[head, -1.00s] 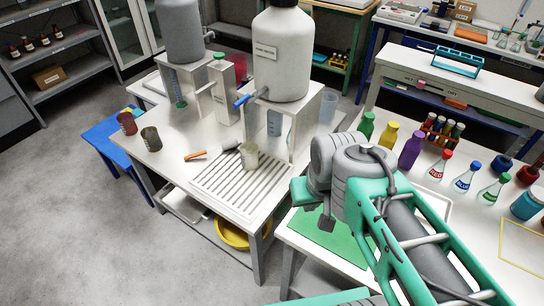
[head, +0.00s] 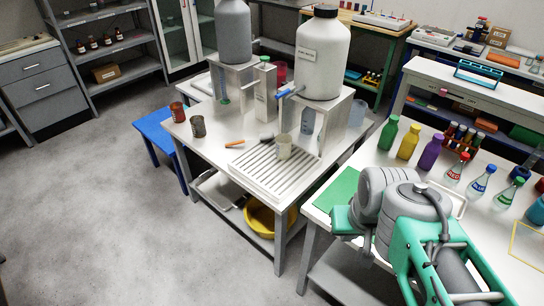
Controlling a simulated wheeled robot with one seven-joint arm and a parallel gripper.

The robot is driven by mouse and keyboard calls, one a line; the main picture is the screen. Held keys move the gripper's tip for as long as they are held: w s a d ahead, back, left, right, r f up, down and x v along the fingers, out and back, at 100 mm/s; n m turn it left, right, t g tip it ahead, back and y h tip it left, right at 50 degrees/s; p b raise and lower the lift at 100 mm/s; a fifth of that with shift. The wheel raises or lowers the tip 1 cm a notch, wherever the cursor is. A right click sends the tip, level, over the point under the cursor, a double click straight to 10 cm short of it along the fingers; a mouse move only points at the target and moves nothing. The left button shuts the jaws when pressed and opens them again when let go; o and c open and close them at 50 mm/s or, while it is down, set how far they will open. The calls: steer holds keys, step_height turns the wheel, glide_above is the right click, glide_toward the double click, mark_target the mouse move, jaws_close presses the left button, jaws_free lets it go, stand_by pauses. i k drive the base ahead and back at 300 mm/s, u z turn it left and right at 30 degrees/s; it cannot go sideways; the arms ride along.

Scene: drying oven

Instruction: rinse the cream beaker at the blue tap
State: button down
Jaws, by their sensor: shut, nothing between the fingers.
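The cream beaker (head: 284,147) stands upright on the slotted drain board (head: 262,180), near its back edge. The blue tap (head: 290,91) is on the large white bottle (head: 320,60), which sits on a raised stand; in the picture the beaker is below the tap, but I cannot tell whether it is exactly under the spout. My arm's green and grey links fill the lower right, over the right-hand bench. My gripper's fingers do not show; the arm links hide that end. The beaker stands free of my arm.
A grey bottle (head: 233,32) stands behind. Several coloured bottles (head: 430,153) crowd the right bench. The left floor is clear.

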mark_target(294, 90)
steer(key=u, duration=0.7)
steer(key=i, duration=0.95)
steer(key=z, duration=0.1)
steer(key=k, duration=1.1)
steer(key=z, duration=0.6)
steer(key=i, duration=0.75)
steer(key=u, duration=1.5)
